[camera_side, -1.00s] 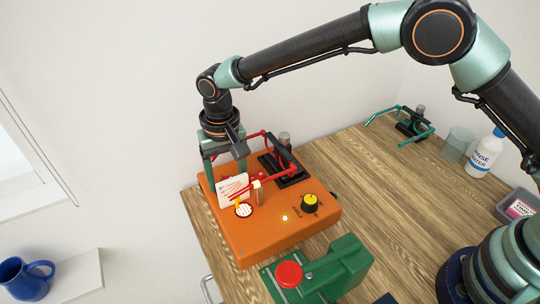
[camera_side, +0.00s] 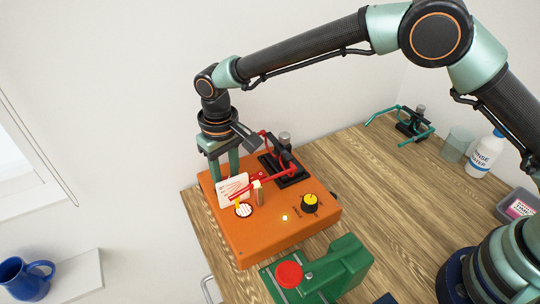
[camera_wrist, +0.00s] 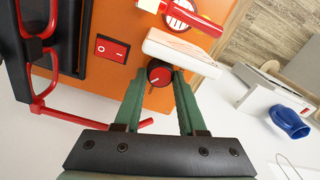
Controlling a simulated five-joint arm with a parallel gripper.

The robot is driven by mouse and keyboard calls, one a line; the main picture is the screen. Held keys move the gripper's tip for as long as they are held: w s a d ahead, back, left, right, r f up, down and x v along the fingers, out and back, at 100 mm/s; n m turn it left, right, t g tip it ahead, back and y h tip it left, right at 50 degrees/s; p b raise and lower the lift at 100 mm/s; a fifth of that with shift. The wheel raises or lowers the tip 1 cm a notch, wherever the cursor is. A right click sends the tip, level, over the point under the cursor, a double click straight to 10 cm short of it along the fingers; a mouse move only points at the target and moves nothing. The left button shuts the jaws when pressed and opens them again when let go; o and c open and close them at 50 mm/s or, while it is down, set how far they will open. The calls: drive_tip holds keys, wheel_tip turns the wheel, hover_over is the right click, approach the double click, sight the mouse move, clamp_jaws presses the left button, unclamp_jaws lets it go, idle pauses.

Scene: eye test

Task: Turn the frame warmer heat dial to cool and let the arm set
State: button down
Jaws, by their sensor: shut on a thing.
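The frame warmer (camera_side: 262,238) is an orange box on the wooden bench; its orange top also shows in the wrist view (camera_wrist: 138,20). In the wrist view a small dark dial with a red top (camera_wrist: 160,76) sits between my fingertips. My gripper (camera_wrist: 160,72) is shut on that dial. In the side view my gripper (camera_side: 228,172) points down at the back left of the box, its tips and the dial hidden behind a white card (camera_side: 233,191). A black dial with a yellow top (camera_side: 310,203) stands apart at the box's right. I cannot read the held dial's setting.
Red glasses (camera_side: 270,180) rest on the box by a black holder (camera_side: 289,172). A red rocker switch (camera_wrist: 111,49) is near my fingers. A green device with a red button (camera_side: 289,274) stands in front. Teal glasses (camera_side: 410,125) and a bottle (camera_side: 486,153) stand at right.

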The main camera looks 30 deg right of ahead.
sight(226, 179)
drive_tip(key=n, duration=0.3)
drive_tip(key=shift+d+r+n, duration=0.1)
drive_tip(key=shift+n, duration=2.2)
drive_tip(key=shift+c, duration=2.4)
unclamp_jaws()
wheel_tip(226, 179, up, 12)
